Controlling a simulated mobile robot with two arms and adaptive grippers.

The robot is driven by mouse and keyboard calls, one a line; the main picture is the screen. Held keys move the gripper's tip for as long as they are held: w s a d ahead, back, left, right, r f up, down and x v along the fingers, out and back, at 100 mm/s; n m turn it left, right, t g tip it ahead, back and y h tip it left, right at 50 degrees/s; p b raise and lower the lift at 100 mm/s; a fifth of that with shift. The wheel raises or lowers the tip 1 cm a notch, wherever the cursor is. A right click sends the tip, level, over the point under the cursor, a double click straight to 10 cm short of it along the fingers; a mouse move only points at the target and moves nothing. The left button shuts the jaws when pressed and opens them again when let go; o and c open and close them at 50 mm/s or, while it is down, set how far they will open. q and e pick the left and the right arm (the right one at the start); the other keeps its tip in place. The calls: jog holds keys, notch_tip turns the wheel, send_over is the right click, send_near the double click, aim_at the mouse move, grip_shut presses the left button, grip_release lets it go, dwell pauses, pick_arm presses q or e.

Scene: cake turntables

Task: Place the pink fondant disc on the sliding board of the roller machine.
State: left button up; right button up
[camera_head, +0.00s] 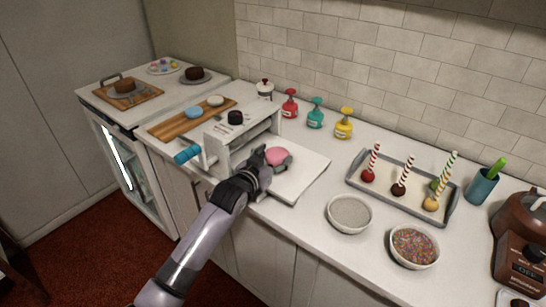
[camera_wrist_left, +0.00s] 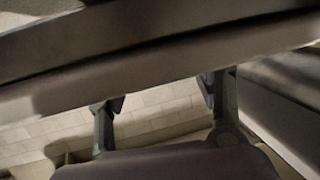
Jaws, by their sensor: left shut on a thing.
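The pink fondant disc (camera_head: 278,156) shows in the head view at the fingertips of my left gripper (camera_head: 264,157). My left gripper is shut on the disc's near-left edge, and its fingers hide part of it. The disc is over the white sliding board (camera_head: 305,178) of the roller machine (camera_head: 222,142); I cannot tell whether it touches the board. In the left wrist view the fingers (camera_wrist_left: 165,112) point up under a pale beam, and the disc cannot be made out. My right gripper is not in view.
A wooden board (camera_head: 165,129) with a blue disc (camera_head: 193,112) and a white disc (camera_head: 215,100) lies behind the machine. A white bowl (camera_head: 350,229), a sprinkle bowl (camera_head: 433,262) and a cake-pop tray (camera_head: 389,204) stand to the right. Coloured bottles (camera_head: 315,118) line the wall.

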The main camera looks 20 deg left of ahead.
pick_arm(q)
jog(key=shift+f, duration=0.1)
jog(key=o, duration=1.2)
jog(key=shift+o, duration=0.2)
jog(key=b+v, duration=0.1)
jog(key=v, duration=1.1)
